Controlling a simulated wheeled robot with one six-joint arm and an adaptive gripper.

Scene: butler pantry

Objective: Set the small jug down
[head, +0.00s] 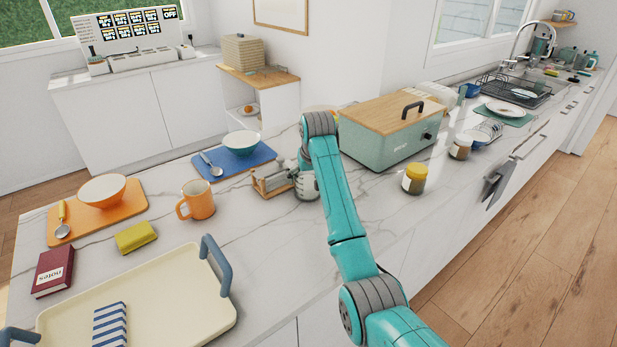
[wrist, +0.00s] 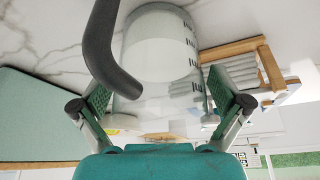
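The small jug (wrist: 158,62) is clear, with dark marks on its side and a dark grey handle (wrist: 104,50). In the wrist view it lies between the two finger pads of my gripper (wrist: 160,88), which close on its sides. The handle is on the left, in front of the left finger. In the head view the jug (head: 308,186) shows only partly beside my arm, over or on the marble counter (head: 262,225). Whether its base touches the counter is not clear.
A wooden rack (head: 268,183) is close beside the jug. A green bread box (head: 385,140) stands to the right, with a yellow-lidded jar (head: 414,179) in front. An orange mug (head: 198,200) and a blue board (head: 232,166) are to the left. Counter in front is clear.

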